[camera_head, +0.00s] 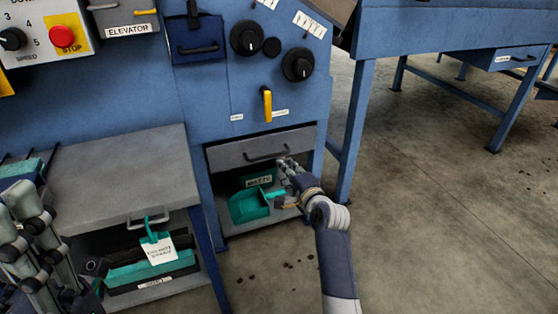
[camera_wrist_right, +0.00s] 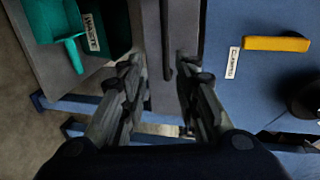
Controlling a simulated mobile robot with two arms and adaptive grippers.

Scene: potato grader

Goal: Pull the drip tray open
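A grey drawer front, apparently the drip tray (camera_head: 225,155), sits in the blue machine below a yellow lever and looks shut. Its dark bar handle (camera_head: 266,155) runs across the front. My right gripper (camera_head: 284,164) is at the handle's right end. In the right wrist view the drawer front (camera_wrist_right: 184,25) lies ahead, with the handle (camera_wrist_right: 166,40) between the lines of the two spread fingers (camera_wrist_right: 160,72). The gripper is open; I cannot tell whether it touches the handle. My left gripper (camera_head: 32,235) is at the lower left, its opening unclear.
A teal scoop (camera_head: 249,204) lies in the open bay below the drawer. The yellow lever (camera_head: 266,104) hangs above it. A grey-topped cabinet (camera_head: 120,165) with a tagged handle stands left.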

